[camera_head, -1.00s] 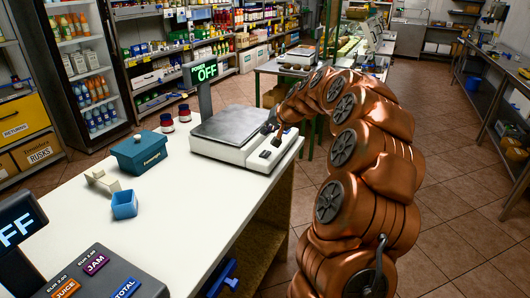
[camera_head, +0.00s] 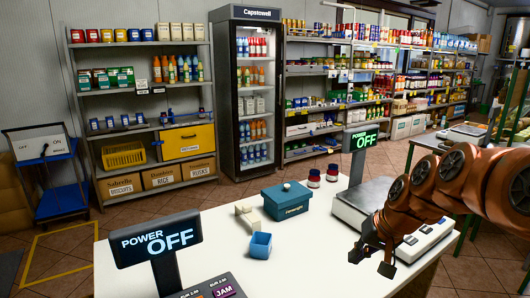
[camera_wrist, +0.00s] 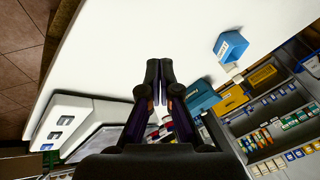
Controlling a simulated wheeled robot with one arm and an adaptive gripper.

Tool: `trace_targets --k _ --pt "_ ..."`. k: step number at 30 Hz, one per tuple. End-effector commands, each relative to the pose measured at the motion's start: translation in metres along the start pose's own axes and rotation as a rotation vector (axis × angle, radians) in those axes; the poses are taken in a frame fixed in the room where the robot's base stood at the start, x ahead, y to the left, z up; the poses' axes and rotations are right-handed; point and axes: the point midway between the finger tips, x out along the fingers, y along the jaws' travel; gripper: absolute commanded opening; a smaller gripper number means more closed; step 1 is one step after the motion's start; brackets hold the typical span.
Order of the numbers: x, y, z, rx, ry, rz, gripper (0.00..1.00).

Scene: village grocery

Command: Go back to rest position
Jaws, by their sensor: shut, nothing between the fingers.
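My gripper (camera_head: 371,263) hangs in front of the scale, near the counter's right edge, with my copper-coloured arm reaching in from the right. In the wrist view its two dark fingers (camera_wrist: 159,72) lie together, with nothing between them. The scale (camera_head: 365,200) has a grey plate and a white front panel with buttons.
On the counter stand a teal box (camera_head: 286,200), a small blue open box (camera_head: 260,245), a beige object (camera_head: 247,215), two dark jars (camera_head: 314,178) and a register display reading "POWER OFF" (camera_head: 157,241). Behind are stocked shelves and a fridge (camera_head: 254,95). Floor between is clear.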

Motion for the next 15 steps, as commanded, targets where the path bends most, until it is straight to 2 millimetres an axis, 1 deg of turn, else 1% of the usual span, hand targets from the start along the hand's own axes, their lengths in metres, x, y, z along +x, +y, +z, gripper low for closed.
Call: trace_targets --k 1,2,3,7,8,9,11,12,15 --pt "-0.004 -0.009 0.023 -0.029 -0.036 0.016 0.00" --pt "-0.005 -0.013 0.035 -0.042 -0.057 0.026 0.00" --pt "-0.007 -0.017 0.053 -0.058 -0.084 0.039 0.00" --pt "-0.014 -0.022 0.110 -0.107 -0.176 0.093 0.00" --pt "-0.016 -0.022 0.124 -0.117 -0.196 0.105 0.00" --pt "-0.018 -0.021 0.141 -0.128 -0.226 0.123 0.00" --pt "-0.023 -0.018 0.166 -0.144 -0.262 0.152 0.00" --pt "-0.026 -0.016 0.184 -0.152 -0.291 0.172 0.00" --pt "-0.035 -0.006 0.224 -0.169 -0.348 0.223 0.00"
